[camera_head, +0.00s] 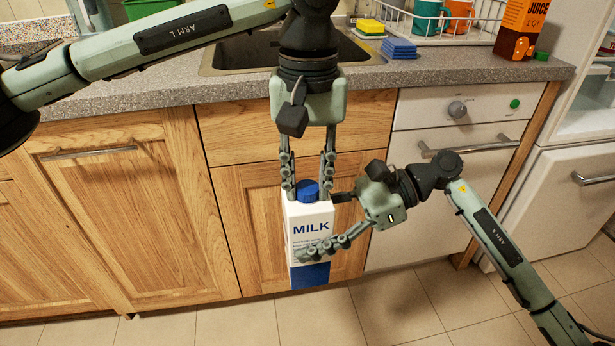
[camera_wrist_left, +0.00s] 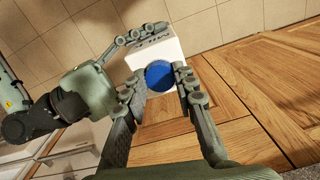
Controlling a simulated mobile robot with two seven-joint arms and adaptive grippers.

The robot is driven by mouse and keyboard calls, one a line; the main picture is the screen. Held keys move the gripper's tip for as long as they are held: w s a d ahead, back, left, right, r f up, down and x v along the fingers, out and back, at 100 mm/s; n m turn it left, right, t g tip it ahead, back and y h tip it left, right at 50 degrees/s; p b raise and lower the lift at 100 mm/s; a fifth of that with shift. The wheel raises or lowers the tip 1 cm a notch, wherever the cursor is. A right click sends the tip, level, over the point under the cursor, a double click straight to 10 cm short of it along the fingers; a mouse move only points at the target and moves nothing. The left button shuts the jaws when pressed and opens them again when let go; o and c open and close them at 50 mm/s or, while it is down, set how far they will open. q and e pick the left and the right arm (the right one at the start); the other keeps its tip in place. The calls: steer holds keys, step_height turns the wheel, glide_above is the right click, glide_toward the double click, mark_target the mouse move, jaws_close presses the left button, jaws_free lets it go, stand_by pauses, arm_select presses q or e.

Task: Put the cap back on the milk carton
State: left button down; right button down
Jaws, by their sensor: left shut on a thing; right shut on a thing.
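The white and blue milk carton (camera_head: 310,229) is upright in mid-air in front of the wooden cabinets. My right gripper (camera_head: 322,226) is shut on it, with one finger across its front. The blue cap (camera_head: 308,190) is at the carton's top. My left gripper (camera_head: 308,180) points down from above and is shut on the cap. In the left wrist view, the cap (camera_wrist_left: 159,76) is between my left fingertips and over the white carton top (camera_wrist_left: 160,48). The spout is hidden, so I cannot tell if the cap is seated on it.
The grey counter (camera_head: 440,68) with the sink runs behind. A white dishwasher (camera_head: 432,190) is behind my right arm. The tiled floor below is clear.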

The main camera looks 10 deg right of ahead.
arm_select(q)
steer(key=c, duration=1.1)
jaws_free()
steer(key=shift+c, duration=0.2)
steer(key=shift+r, duration=0.15)
step_height(320, 180, up, 12)
steer(key=shift+w, duration=0.1)
